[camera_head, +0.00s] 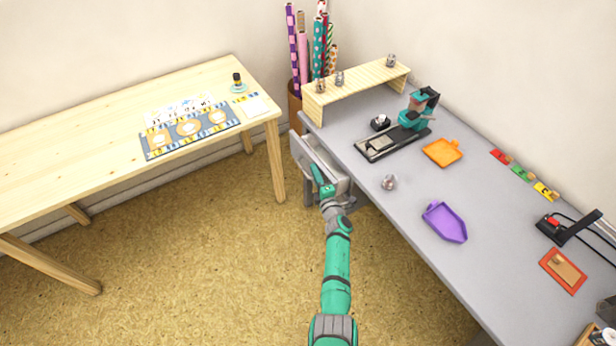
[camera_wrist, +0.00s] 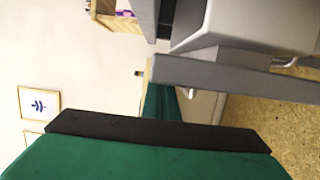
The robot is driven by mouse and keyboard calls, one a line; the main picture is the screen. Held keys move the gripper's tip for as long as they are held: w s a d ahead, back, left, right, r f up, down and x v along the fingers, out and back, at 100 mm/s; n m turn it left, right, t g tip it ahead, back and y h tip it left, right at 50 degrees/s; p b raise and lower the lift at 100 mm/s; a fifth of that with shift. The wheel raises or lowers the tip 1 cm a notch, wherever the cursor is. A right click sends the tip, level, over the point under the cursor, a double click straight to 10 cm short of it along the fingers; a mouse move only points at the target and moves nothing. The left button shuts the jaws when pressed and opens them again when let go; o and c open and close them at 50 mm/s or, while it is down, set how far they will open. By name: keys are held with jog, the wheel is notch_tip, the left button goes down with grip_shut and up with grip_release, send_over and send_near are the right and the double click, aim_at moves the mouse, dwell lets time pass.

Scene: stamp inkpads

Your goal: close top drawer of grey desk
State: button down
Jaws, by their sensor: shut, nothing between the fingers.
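The grey desk (camera_head: 401,205) stands at the right in the head view. Its top drawer (camera_head: 316,157) is pulled out from the left end of the desk's front, toward the wooden table. My gripper (camera_head: 322,180) is at the drawer's front right side, close to it; I cannot tell whether it touches. The gripper is shut and empty. In the wrist view a grey drawer edge (camera_wrist: 225,76) crosses close above the dark and green gripper parts. The drawer's handle is not clearly seen in the head view.
A wooden table (camera_head: 100,120) with a mat and small items stands at the left. Wrapping paper rolls (camera_head: 316,45) stand in a bin behind the drawer. Trays, stamps and a small wooden shelf (camera_head: 355,82) are on the desk. The floor (camera_head: 200,250) between is clear.

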aim_at(322, 168)
jog(key=shift+w+d, duration=0.5)
jog(key=shift+d, duration=0.25)
jog(key=shift+w+d, duration=0.45)
jog(key=shift+d, duration=0.25)
